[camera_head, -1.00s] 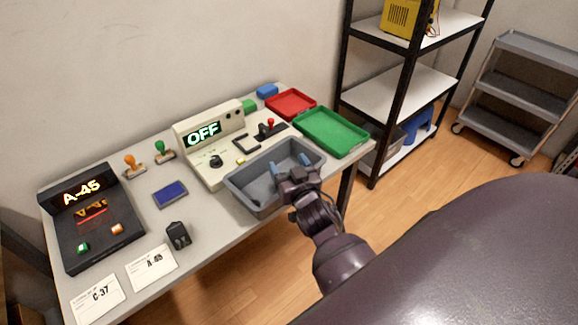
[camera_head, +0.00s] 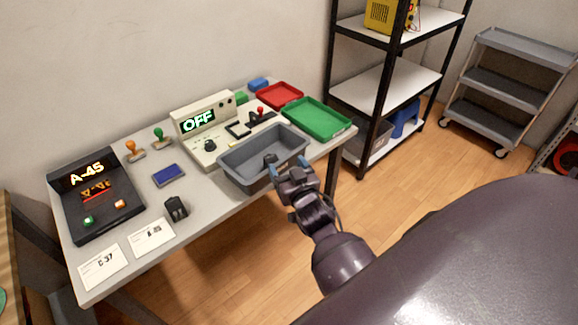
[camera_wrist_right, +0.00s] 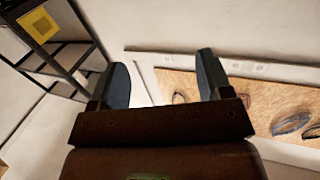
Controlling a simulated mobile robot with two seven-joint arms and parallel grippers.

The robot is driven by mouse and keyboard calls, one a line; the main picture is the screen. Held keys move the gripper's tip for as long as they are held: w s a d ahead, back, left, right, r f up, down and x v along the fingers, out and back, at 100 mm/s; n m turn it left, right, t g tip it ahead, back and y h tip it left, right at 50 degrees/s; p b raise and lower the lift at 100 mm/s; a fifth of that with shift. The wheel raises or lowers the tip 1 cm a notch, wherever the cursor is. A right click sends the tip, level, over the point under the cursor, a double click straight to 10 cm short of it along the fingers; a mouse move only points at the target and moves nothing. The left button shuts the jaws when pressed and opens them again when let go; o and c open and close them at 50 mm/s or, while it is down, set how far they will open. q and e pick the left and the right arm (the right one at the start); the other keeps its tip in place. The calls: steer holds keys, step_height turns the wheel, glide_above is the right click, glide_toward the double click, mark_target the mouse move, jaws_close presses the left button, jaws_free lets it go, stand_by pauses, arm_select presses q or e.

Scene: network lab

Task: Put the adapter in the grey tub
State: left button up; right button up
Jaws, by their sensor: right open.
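The adapter (camera_head: 175,208), a small black block, stands near the front edge of the table, right of the white cards. The grey tub (camera_head: 236,180) stands at the table's front edge, left of the green tray, and looks empty as far as I can see. My right gripper (camera_head: 288,166) is open at the tub's front right side, its blue-grey fingertips over or near the rim. Its two fingers, with nothing between them, also show in the right wrist view (camera_wrist_right: 168,85). My left gripper is not in view.
A black A-45 console (camera_head: 98,200) fills the table's left end. Green (camera_head: 318,118) and red (camera_head: 279,95) trays lie at the right. A black shelf rack (camera_head: 388,85) stands beyond.

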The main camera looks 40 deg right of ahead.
steer(key=s+a+f+n+g+y, duration=0.1)
steer(key=s+a+f+g+y, duration=0.1)
steer(key=s+f, duration=0.4)
steer(key=s+a+f+n+g+y, duration=0.1)
steer(key=s+f+g, duration=0.3)
steer(key=s, duration=1.1)
step_height(320, 180, down, 4)
steer(key=shift+s+a+r+n+y, duration=0.25)
steer(key=shift+s+a+n+y, duration=0.15)
steer(key=shift+a+n, duration=0.45)
